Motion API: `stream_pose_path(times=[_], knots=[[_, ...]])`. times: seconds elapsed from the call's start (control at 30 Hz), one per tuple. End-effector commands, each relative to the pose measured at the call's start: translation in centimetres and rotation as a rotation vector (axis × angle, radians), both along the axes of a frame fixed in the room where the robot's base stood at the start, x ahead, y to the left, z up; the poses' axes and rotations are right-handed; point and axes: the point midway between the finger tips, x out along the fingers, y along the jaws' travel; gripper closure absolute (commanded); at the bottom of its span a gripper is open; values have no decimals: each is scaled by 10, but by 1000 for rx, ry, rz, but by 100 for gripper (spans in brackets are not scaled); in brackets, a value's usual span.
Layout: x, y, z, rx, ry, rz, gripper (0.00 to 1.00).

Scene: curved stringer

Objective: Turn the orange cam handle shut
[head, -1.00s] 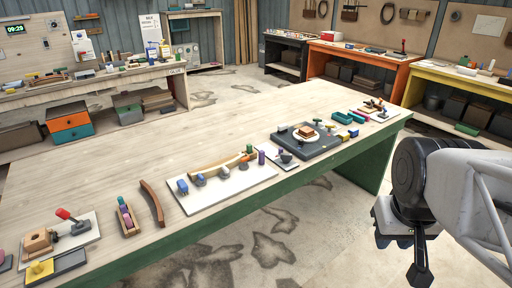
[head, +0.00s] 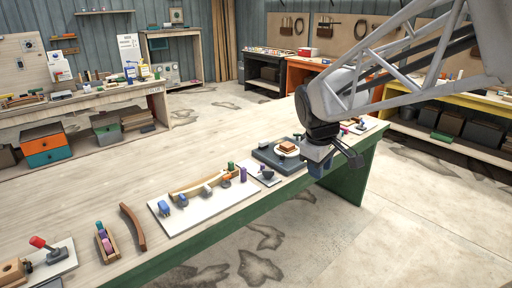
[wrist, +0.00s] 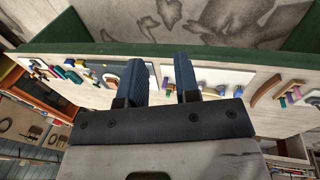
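A white board (head: 217,209) on the workbench carries a long curved wooden stringer (head: 198,185). Blue blocks (head: 165,208) stand at its left end and grey round pieces lie along its front. A small orange-tan piece (head: 227,176) sits near the stringer's right end; it may be the cam handle, but it is too small to tell its shape or angle. My gripper (wrist: 163,82) shows two dark blue fingers standing apart with nothing between them. In the head view it hangs right of the board, near the bench's front edge, apart from the stringer.
A green cylinder (head: 231,166) and a purple one (head: 243,174) stand at the board's right end. A curved wooden strip (head: 133,227) and a red-knobbed lever (head: 38,242) lie left.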

Motion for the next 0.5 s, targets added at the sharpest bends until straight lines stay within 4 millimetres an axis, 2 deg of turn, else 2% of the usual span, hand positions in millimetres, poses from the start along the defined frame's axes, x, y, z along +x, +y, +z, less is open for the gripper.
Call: stream_pose_path(times=[0.1,0.5], knots=[[29,16,-4,-30,14,92,70],[118,74,-26,-132,55,401,70]])
